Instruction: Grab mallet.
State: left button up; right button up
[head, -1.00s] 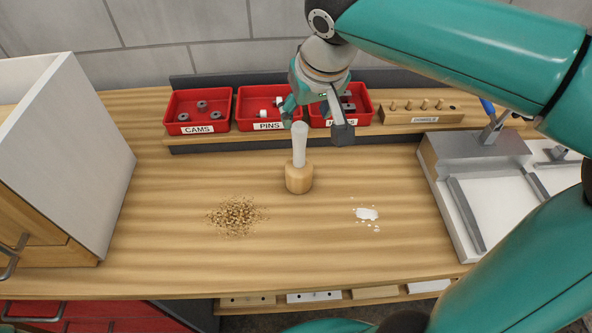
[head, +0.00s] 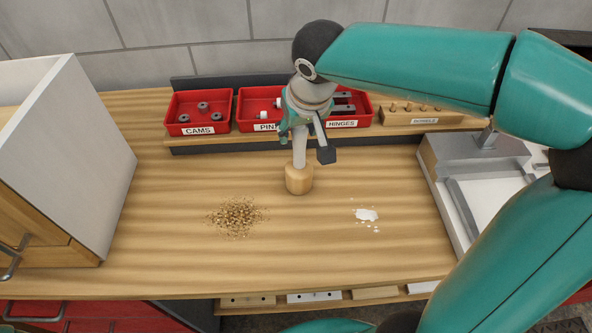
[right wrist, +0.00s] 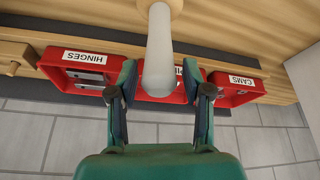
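The mallet (head: 299,179) stands upright on the bench, its wooden head down and its pale handle pointing up. My right gripper (head: 305,147) is over the handle's upper part, with its fingers apart. In the right wrist view the mallet handle (right wrist: 158,45) reaches in between the two open fingers of the right gripper (right wrist: 159,69), with a gap on each side. The gripper hides the handle's top in the head view. My left gripper is not in view.
Red bins labelled CAMS (head: 198,112), PINS (head: 258,108) and HINGES (head: 349,105) stand behind the mallet. A wooden dowel block (head: 424,115) is right of them. Sawdust (head: 237,215) and a white spill (head: 367,215) lie in front. A white-sided cabinet (head: 85,150) stands left.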

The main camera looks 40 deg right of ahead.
grip_shut()
jog(key=shift+r, duration=0.2)
